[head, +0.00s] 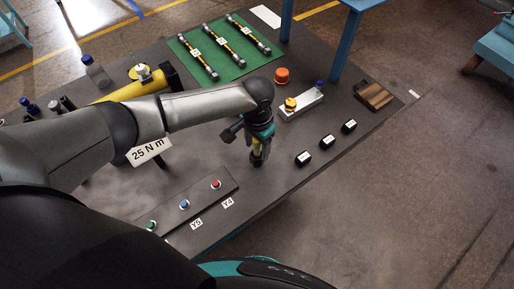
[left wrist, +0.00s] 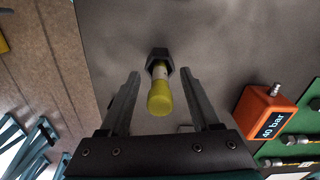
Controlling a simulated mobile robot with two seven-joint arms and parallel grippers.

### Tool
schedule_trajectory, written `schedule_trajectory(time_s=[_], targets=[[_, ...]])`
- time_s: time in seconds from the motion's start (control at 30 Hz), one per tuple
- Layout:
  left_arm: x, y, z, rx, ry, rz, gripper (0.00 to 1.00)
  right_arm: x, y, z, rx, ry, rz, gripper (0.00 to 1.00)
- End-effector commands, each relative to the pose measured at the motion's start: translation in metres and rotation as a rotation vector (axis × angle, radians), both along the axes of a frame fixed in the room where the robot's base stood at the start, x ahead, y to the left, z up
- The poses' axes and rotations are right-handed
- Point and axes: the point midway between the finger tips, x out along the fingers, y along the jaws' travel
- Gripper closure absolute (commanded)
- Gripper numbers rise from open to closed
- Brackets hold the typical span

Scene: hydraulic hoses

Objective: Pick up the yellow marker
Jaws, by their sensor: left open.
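The yellow marker (left wrist: 160,97) stands with its rounded yellow end toward the camera and its other end in a black hexagonal piece (left wrist: 159,57) on the dark table. My left gripper (left wrist: 159,75) is open, with one finger on each side of the marker and visible gaps between. In the head view my left gripper (head: 258,155) points down at the table's near right part, and a bit of yellow shows between its fingers. My right gripper is not in view.
An orange box (left wrist: 265,112) labelled 40 bar is at the right in the wrist view. In the head view, a green mat (head: 225,50) with several hoses lies at the back. A panel (head: 185,205) with coloured buttons lies in front. Small black blocks (head: 326,141) are at the right.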

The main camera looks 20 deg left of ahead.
Motion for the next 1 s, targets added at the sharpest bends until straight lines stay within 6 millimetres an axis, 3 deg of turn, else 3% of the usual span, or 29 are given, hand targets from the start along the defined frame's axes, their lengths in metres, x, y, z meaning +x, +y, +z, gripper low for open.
schedule_trajectory(time_s=[0.17, 0.73, 1.0], targets=[[-0.0001, 0.0000, 0.0001, 0.000, 0.000, 0.000, 0.36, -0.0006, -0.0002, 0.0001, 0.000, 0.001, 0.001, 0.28], [0.0000, 0.0001, 0.0005, 0.000, 0.000, 0.000, 1.00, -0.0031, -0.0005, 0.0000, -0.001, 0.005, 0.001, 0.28], [0.0001, 0.0002, 0.0006, 0.000, 0.000, 0.001, 1.00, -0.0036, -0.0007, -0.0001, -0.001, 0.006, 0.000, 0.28]])
